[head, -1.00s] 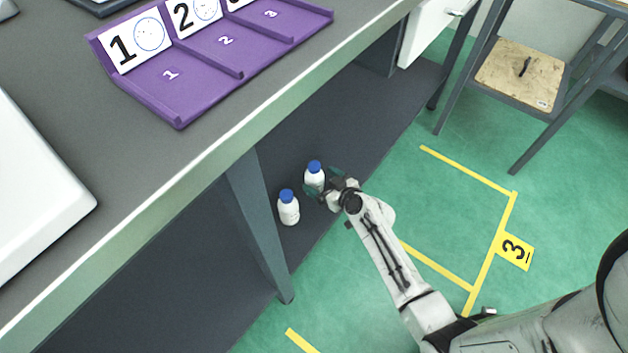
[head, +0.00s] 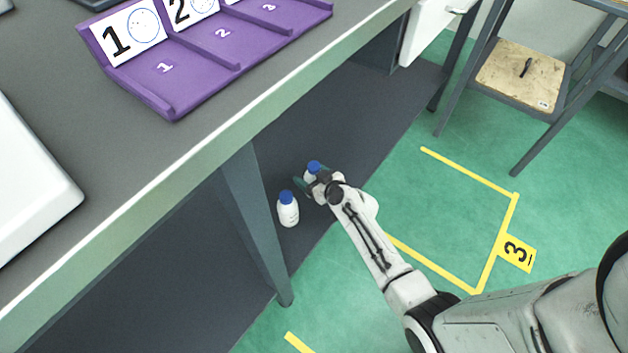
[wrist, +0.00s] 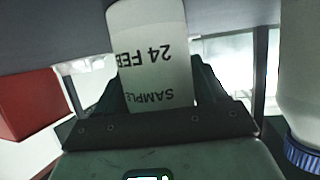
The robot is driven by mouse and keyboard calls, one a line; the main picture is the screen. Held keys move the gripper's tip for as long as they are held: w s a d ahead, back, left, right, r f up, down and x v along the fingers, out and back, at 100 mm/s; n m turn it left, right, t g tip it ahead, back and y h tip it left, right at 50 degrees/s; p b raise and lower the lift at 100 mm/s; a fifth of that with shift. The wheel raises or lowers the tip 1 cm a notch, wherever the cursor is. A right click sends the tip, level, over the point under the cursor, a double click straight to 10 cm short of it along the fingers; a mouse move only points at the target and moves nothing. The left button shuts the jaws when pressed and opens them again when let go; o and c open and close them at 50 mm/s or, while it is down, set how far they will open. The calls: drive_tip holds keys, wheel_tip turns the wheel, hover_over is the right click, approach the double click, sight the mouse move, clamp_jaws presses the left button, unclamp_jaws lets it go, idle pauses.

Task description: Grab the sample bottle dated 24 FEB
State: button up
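A white sample bottle with a blue cap (head: 313,166) stands on the dark low shelf under the bench. In the wrist view its label (wrist: 152,60) appears upside down and reads "SAMPLE 24 FEB". My gripper (head: 312,183) is at this bottle, with its fingers spread on either side of it. My gripper (wrist: 158,90) looks open in the wrist view; contact with the bottle cannot be made out. The gripper hides the bottle's lower part in the head view. A second white bottle with a blue cap (head: 288,210) stands to the left; its label is unreadable.
A grey bench leg (head: 250,220) stands left of the bottles. The bench top (head: 235,115) overhangs the shelf and carries a purple numbered rack (head: 185,75). Green floor with yellow tape (head: 470,170) lies open to the right.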

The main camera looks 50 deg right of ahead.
drive_tip(key=c, duration=0.7)
drive_tip(key=shift+c, duration=0.6)
drive_tip(key=shift+r, duration=0.15)
